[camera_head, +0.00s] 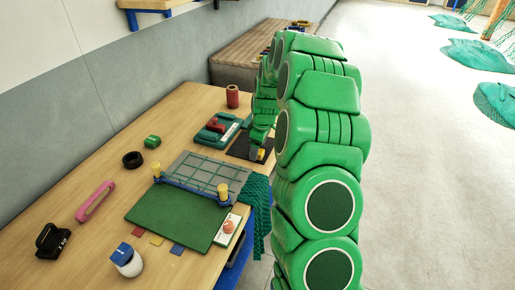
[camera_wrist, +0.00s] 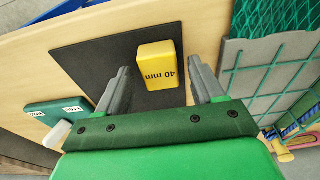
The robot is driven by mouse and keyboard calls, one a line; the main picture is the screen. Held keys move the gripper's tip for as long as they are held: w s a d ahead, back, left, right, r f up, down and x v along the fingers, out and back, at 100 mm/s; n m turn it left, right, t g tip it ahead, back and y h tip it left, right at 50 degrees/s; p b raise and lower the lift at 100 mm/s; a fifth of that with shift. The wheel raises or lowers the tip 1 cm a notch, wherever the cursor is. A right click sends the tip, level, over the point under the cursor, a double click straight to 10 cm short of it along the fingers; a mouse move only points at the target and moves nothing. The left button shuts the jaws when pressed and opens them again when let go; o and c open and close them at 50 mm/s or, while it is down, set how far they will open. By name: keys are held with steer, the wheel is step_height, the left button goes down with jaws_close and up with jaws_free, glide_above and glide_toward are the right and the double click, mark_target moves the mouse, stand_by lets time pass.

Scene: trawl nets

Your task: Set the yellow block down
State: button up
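The yellow block (camera_wrist: 160,64), marked "40 mm", stands on a dark grey mat (camera_wrist: 95,57) in the wrist view. My gripper (camera_wrist: 160,70) is open, with one grey finger on each side of the block and a narrow gap showing at both sides. In the head view, my gripper (camera_head: 258,152) is low over the dark mat (camera_head: 236,150) near the table's right edge. A small part of the yellow block (camera_head: 261,154) shows there, and my arm hides much around it.
A teal tray (camera_head: 216,131) with a red item lies left of the mat. A grey board with a green net grid (camera_head: 196,172) and yellow posts is nearer. A red can (camera_head: 232,97) stands behind. Green netting (camera_head: 257,205) hangs at the table edge.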

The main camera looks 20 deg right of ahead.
mark_target(262, 151)
steer(key=shift+r, duration=0.15)
step_height(262, 151, up, 12)
steer(key=s+d+f, duration=0.1)
steer(key=s+a+r+m, duration=0.1)
steer(key=s+a+r, duration=0.5)
steer(key=s+a, duration=0.25)
steer(key=s+a+m+g, duration=0.1)
steer(key=s+a+m, duration=0.1)
steer(key=s, duration=1)
steer(key=s+a+r+m+g, duration=0.1)
steer(key=s+a+m, duration=0.2)
steer(key=s, duration=0.9)
steer(key=s+a+m+g+h, duration=0.1)
steer(key=s+a+m, duration=0.2)
steer(key=s, duration=0.9)
steer(key=shift+a+r, duration=0.25)
steer(key=shift+a, duration=0.15)
steer(key=shift+s, duration=0.1)
